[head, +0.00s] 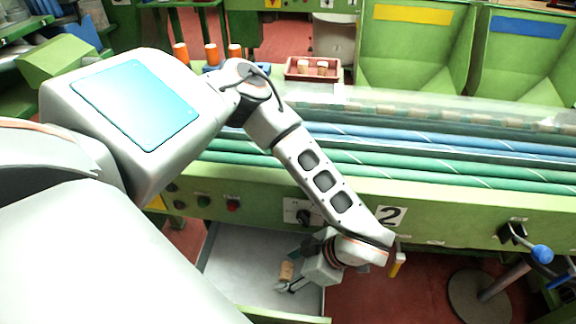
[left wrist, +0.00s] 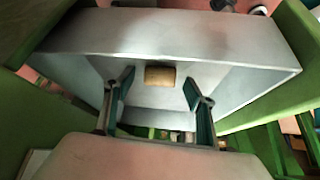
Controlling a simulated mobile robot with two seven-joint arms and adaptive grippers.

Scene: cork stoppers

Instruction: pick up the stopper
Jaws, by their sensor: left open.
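A tan cork stopper (head: 287,270) shows in the head view at the grey metal tray (head: 232,272) below the green machine. In the left wrist view the stopper (left wrist: 160,76) lies crosswise, centred between the fingertips, with the tray (left wrist: 220,50) around it. My left gripper (head: 291,285) reaches down over the tray, right beside the stopper. In the left wrist view my left gripper (left wrist: 158,82) is open, with a gap between each finger and the stopper. My right gripper is in neither view.
The green machine front with a "2" label (head: 390,216) rises behind the tray. A red box (head: 313,70) holding corks stands farther back. A blue-knobbed lever (head: 541,253) is at the right.

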